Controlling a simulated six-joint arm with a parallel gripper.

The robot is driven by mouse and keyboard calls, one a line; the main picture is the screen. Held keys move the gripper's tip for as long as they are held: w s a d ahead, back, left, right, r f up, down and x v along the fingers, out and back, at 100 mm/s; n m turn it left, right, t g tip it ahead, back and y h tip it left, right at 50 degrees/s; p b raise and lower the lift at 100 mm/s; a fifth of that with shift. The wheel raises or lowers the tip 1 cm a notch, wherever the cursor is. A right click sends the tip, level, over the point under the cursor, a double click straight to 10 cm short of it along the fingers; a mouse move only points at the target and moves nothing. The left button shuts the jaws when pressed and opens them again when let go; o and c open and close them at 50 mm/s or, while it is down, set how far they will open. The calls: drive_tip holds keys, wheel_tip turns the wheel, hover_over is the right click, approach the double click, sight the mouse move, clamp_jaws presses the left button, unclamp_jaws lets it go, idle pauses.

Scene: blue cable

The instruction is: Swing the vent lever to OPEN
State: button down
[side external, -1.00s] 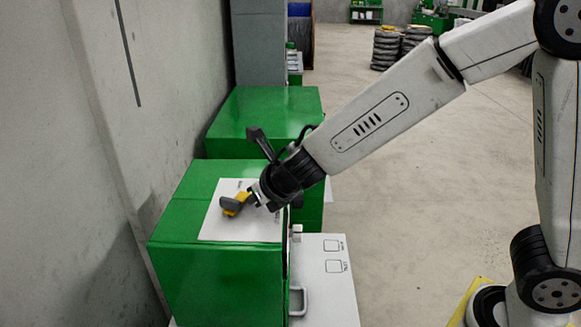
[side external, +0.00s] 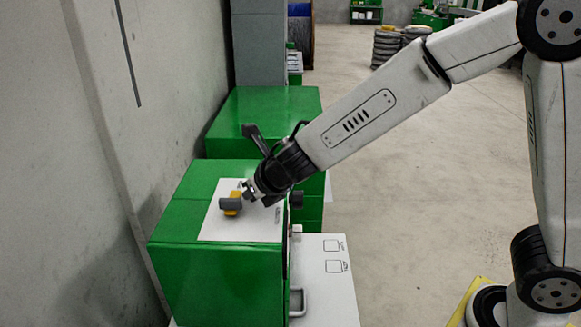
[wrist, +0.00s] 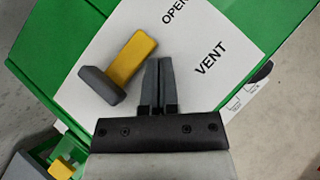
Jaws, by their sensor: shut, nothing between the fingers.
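The vent lever is a yellow arm (wrist: 132,60) with a dark grey crossbar (wrist: 102,86) at one end. It sits on a white label plate (wrist: 205,85) printed "OPEN" and "VENT", on top of a green box (side external: 215,285). In the side view the lever's grey crossbar (side external: 230,204) lies left of my gripper. My gripper (wrist: 158,62) is shut and empty, its fingers close beside the yellow arm's right side. I cannot tell whether they touch it. The word "OPEN" is partly cut off at the top of the wrist view.
A second green box (side external: 265,110) stands behind the first. A concrete wall (side external: 80,150) runs along the left. A white surface with a handle (side external: 325,290) is at the front right. Open floor (side external: 420,190) lies to the right. A small yellow part (wrist: 62,168) shows at lower left.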

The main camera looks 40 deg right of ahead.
drive_tip(key=shift+s, duration=0.1)
drive_tip(key=shift+s+d+r, duration=0.1)
drive_tip(key=shift+s+d, duration=1.3)
drive_tip(key=shift+d, duration=0.1)
drive_tip(key=s+d+r, duration=0.4)
drive_tip(key=r, duration=0.2)
drive_tip(key=shift+s+d+r, duration=0.4)
idle(0.3)
idle(0.6)
drive_tip(key=s+d+f+n+g, duration=0.2)
drive_tip(key=s+f+n, duration=0.3)
drive_tip(key=n, duration=1.3)
drive_tip(key=s+d+f+n+g, duration=0.3)
drive_tip(key=s+f+n, duration=0.3)
drive_tip(key=n, duration=1.1)
wheel_tip(320, 180, down, 4)
drive_tip(key=shift+d+r+n+g, duration=0.25)
drive_tip(key=shift+n+g, duration=0.15)
drive_tip(key=shift+g, duration=0.3)
